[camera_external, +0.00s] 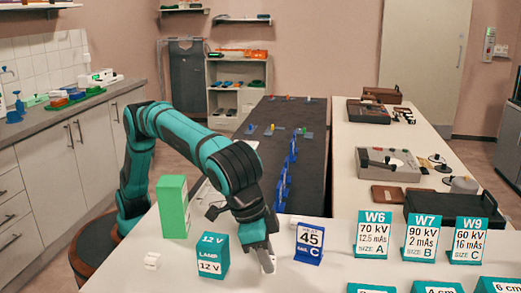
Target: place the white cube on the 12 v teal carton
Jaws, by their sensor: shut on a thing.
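The 12 V teal carton (213,257) stands on the white table at the front, with "12 V" on its top and on its white front label. My gripper (266,262) points down just right of the carton, apart from it. It is shut on a small pale thing at its fingertips, which I take to be the white cube; its shape is mostly hidden by the fingers. Another small white block (152,260) lies on the table left of the carton.
A tall green box (173,207) stands behind the carton. A blue "45 C" sign (309,243) stands close right of my gripper. Teal signs W6 (371,235), W7 (420,239) and W9 (467,241) stand farther right. More teal boxes line the front edge.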

